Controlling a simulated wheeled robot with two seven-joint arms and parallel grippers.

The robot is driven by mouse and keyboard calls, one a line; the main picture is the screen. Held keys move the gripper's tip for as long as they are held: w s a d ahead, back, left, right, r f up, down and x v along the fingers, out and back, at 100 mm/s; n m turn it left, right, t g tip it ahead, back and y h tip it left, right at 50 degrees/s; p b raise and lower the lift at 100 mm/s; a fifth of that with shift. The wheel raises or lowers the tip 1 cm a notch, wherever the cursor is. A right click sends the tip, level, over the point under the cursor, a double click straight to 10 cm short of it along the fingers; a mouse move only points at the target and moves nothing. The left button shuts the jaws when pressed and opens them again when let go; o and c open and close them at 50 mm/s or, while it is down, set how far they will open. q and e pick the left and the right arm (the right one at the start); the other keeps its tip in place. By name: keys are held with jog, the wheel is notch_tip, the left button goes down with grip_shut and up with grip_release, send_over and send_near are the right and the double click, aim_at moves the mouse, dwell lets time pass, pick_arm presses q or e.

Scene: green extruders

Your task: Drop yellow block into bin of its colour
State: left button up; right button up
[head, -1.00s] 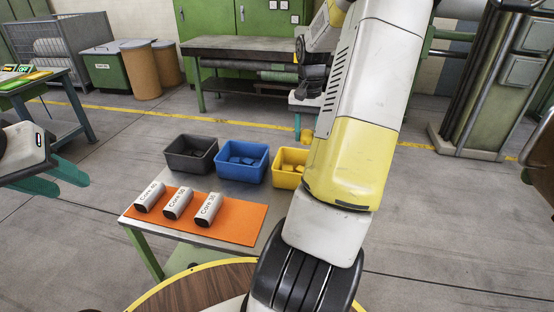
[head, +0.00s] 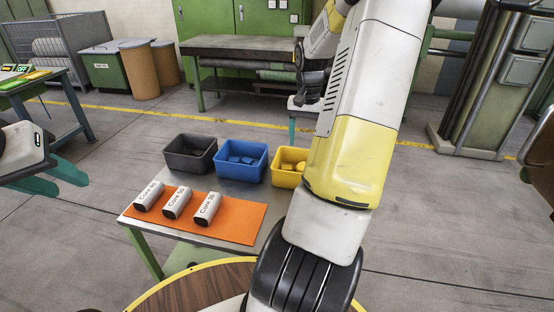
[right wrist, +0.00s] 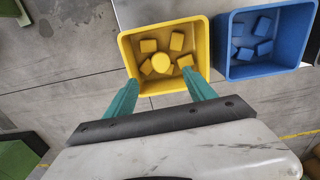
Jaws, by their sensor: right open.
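The yellow bin (head: 284,179) stands at the right end of the row of bins, partly hidden by my right arm. It also shows in the right wrist view (right wrist: 207,45), with several yellow pieces inside. One rounder yellow block (right wrist: 161,63) appears among them, in line with the gap between my fingers. My right gripper (right wrist: 160,80) is open and empty above the near side of this bin. My left gripper (head: 72,190) is open and empty at the left, away from the table.
The blue bin (head: 240,177) holds blue blocks and stands beside the yellow one; a dark grey bin (head: 190,165) is left of it. Three white cores (head: 177,203) lie on an orange mat (head: 235,222) at the front of the table. A grey workbench (head: 245,45) stands behind.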

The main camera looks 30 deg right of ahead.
notch_tip(320, 180, up, 8)
dwell(0.4)
jog(key=shift+f, duration=0.1)
jog(key=s+a+r+n+t, duration=0.1)
jog(key=s+a+r+n, duration=0.1)
jog(key=a+r, duration=0.35)
jog(key=s+a+r+n+t, duration=0.1)
jog(key=s+a+r+n, duration=0.1)
jog(key=a, duration=0.6)
jog(key=s+a+r+n+t+y, duration=0.1)
jog(key=s+a+n+t, duration=0.3)
jog(key=s+a, duration=0.8)
jog(key=shift+a+r+y, duration=0.2)
jog(key=shift+a+y, duration=0.4)
jog(key=shift+a, duration=0.1)
